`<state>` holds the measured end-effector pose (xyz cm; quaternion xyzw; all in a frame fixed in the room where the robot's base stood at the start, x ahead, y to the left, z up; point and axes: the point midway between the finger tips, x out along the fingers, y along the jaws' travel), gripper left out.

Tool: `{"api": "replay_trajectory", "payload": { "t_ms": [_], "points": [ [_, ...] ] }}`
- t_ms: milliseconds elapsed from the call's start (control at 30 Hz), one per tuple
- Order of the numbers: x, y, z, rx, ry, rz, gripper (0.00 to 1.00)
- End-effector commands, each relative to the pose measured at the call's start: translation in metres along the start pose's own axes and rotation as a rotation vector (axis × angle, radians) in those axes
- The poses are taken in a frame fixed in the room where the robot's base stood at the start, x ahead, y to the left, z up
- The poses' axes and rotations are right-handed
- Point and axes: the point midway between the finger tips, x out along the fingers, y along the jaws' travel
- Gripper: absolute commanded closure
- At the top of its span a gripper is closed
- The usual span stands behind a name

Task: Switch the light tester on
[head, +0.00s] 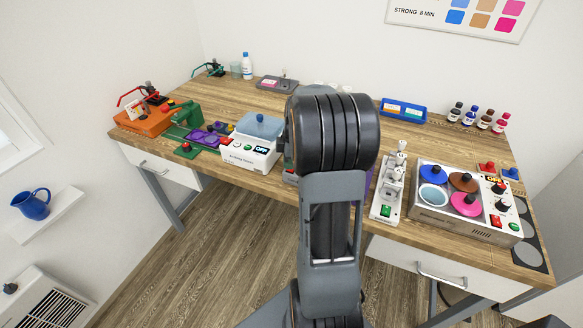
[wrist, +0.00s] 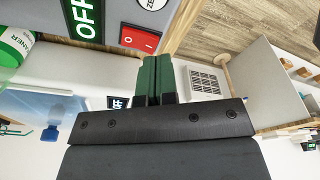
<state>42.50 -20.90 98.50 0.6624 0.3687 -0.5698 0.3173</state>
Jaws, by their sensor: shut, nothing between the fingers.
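No device carries a readable light tester label. A white box (head: 250,152) with a dark OFF display, small buttons and a blue-grey top stands left of my arm in the head view. In the wrist view a large green OFF display (wrist: 84,18), a red rocker switch (wrist: 140,39) marked I and O, and a round button (wrist: 153,3) sit on a grey panel. I cannot tell for sure whether this panel is on that white box. My gripper (wrist: 158,62) is shut and empty, its green fingertips just below the red switch in the picture. A touch is not visible. My arm hides the gripper in the head view.
A white strip (head: 382,211) with a green switch and a unit with coloured discs (head: 424,214) stand right of my arm. An orange box (head: 142,122) and green and purple devices are at left. Bottles and a blue tray (head: 403,112) line the back. Bare wood shows behind.

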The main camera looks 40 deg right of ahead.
Motion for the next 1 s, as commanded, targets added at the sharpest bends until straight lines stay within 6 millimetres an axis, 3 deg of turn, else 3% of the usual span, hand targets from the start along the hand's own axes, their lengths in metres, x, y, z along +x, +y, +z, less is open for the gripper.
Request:
{"api": "replay_trajectory", "payload": {
  "t_ms": [1000],
  "points": [
    [0.016, 0.000, 0.002, 0.000, 0.000, 0.000, 1.00]
  ]
}}
